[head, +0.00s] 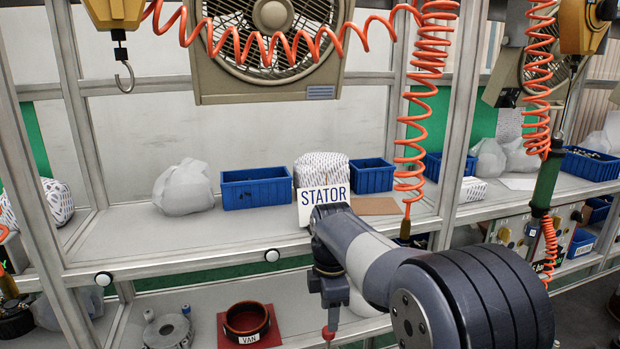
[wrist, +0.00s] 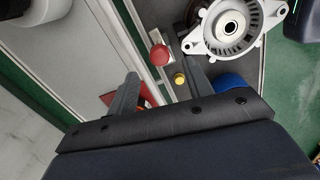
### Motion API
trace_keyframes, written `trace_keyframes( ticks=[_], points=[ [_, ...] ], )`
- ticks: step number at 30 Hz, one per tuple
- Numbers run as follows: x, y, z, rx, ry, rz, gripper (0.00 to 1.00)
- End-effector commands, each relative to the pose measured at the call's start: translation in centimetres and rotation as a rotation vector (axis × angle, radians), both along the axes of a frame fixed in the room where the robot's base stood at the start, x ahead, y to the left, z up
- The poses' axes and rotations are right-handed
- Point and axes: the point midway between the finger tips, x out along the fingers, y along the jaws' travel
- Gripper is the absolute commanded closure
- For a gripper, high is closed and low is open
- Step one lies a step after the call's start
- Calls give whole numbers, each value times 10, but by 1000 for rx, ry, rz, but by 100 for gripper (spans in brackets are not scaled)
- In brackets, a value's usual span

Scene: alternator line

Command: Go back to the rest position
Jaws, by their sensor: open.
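My arm reaches from the lower right of the head view, with its wrist in front of the STATOR sign (head: 324,198). My gripper (wrist: 163,90) points away from the camera in the wrist view; its two grey fingers stand apart with nothing held between them.
A silver alternator housing (wrist: 231,27) lies right of the gripper. On the lower shelf are a dark red ring (head: 247,317) with a VAN label and a grey part (head: 168,331). Blue bins (head: 256,188) stand on the upper shelf. Orange coiled hoses (head: 424,90) hang near the arm.

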Motion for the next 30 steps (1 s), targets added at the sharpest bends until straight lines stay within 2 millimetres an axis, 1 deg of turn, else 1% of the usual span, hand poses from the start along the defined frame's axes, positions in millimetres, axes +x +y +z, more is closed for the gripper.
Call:
trace_keyframes(
  ticks=[1, 12, 14, 15, 24, 30],
  points=[
    [-1, 0, -14, -2, 8, 0, 51],
    [-1, 0, -88, -3, 9, -1, 51],
    [-2, -1, -98, -2, 7, -9, 51],
    [-2, -1, -96, 0, 2, -46, 51],
    [-10, -2, -95, 1, 2, -277, 51],
    [-13, -2, -95, 0, 3, -370, 51]
  ],
)
